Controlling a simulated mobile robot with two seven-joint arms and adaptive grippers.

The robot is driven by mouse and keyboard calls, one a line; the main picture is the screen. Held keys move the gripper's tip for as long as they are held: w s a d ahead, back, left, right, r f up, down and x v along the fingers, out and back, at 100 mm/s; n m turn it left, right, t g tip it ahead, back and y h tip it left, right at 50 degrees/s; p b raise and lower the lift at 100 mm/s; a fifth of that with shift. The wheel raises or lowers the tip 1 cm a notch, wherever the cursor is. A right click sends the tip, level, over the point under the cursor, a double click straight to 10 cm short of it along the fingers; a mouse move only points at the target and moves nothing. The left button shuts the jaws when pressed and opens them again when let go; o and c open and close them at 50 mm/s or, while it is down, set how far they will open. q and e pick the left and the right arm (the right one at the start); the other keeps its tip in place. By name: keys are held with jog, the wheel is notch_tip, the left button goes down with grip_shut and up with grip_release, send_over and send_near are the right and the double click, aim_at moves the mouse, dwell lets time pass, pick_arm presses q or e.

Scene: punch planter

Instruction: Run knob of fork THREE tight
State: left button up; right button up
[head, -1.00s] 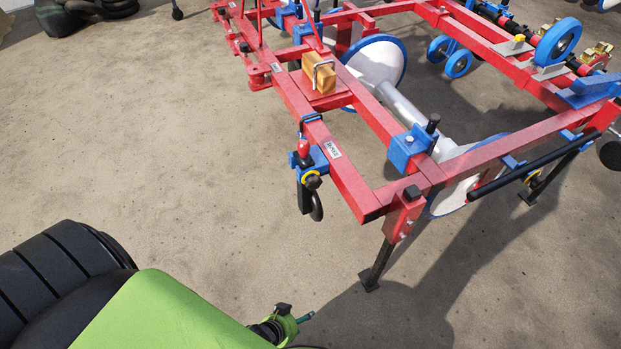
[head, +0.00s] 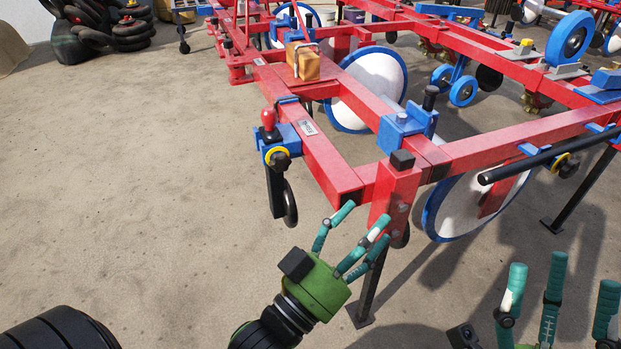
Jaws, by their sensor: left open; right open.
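A red planter frame (head: 335,168) fills the upper right. A blue clamp block (head: 292,134) sits on its near left beam beside a small white label (head: 308,128) too small to read. A red-topped knob (head: 268,118), a yellow ring and a black fork with a dark wheel (head: 290,203) hang at this block; I cannot tell if it is fork three. My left gripper (head: 362,238) is open and empty, fingers spread near the frame's front corner post. My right gripper (head: 556,290) is open and empty at the lower right, fingers pointing up.
A wooden block (head: 302,62) with a metal shackle rests on the frame. A second blue clamp (head: 405,127), large blue-rimmed discs (head: 478,200) and a black bar (head: 540,165) are on the right. A black leg (head: 366,290) stands near my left gripper.

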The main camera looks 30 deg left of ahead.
aim_at(282, 164)
pick_arm(q)
jog(key=s+a+f+n+g+y, duration=0.1)
jog(key=a+f+n+g+y, duration=0.25)
jog(key=f, duration=0.55)
jog(key=s+a+f+g+y, duration=0.25)
jog(key=a+f+g, duration=0.3)
jog(key=f, duration=0.35)
jog(key=a+f+n+g+y, duration=0.1)
jog(key=a+f+g+y, duration=0.3)
jog(key=f, duration=0.5)
jog(key=w+a+r+n+t+y, duration=0.1)
jog(key=w+a+r+n+y, duration=0.1)
jog(key=w, duration=0.5)
jog(key=w+a+r+n+t+y, duration=0.1)
jog(key=w+a+r+n+y, duration=0.1)
jog(key=w+a+r+y, duration=0.3)
jog(key=w+a+r+n+t+y, duration=0.1)
jog(key=w+a+r+n+y, duration=0.1)
jog(key=w+r, duration=0.6)
jog(key=shift+w+a+r+n+t+y+b, duration=0.2)
jog(key=shift+a+r+y, duration=0.15)
jog(key=shift+a+r, duration=0.25)
jog(key=shift+w+a+r+n+t+y+b, duration=0.15)
jog(key=shift+a+r+y, duration=0.25)
jog(key=shift+a, duration=0.4)
jog(key=shift+w+a, duration=0.35)
jog(key=shift+a, duration=0.1)
